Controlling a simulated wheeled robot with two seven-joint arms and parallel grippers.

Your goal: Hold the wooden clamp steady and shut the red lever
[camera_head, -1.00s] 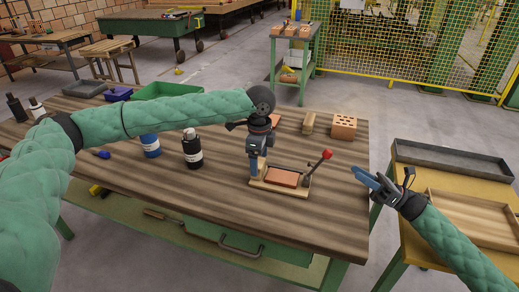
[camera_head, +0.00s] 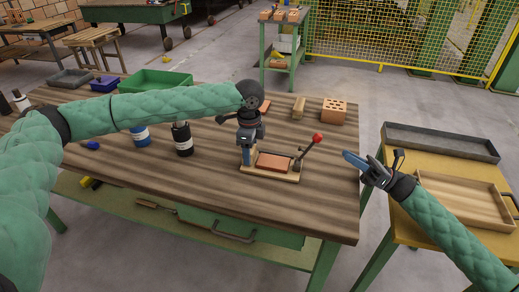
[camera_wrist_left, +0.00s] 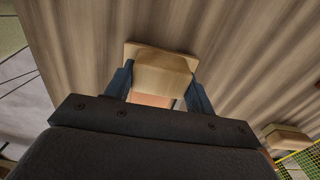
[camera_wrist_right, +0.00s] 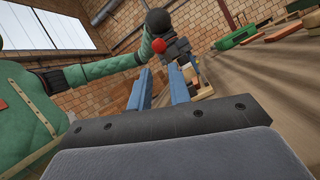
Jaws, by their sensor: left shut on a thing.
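The wooden clamp (camera_head: 287,177) lies on the workbench, a pale wood base with a reddish plate (camera_head: 274,162) on it. Its lever with the red knob (camera_head: 318,137) stands up, tilted to the right. My left gripper (camera_head: 247,157) is shut on the clamp's left end; the left wrist view shows a pale wood block (camera_wrist_left: 160,70) between its fingers. My right gripper (camera_head: 347,156) is a little right of and below the red knob in the head view, apart from it. In the right wrist view its fingers (camera_wrist_right: 160,90) are slightly parted and empty, with the red knob (camera_wrist_right: 159,46) beyond them.
A black bottle (camera_head: 182,140) and a blue bottle (camera_head: 141,137) stand left of the clamp. A holed brick (camera_head: 334,111) and a wood block (camera_head: 298,108) lie behind it. A yellow table at right bears a grey tray (camera_head: 440,142) and a wooden tray (camera_head: 465,200).

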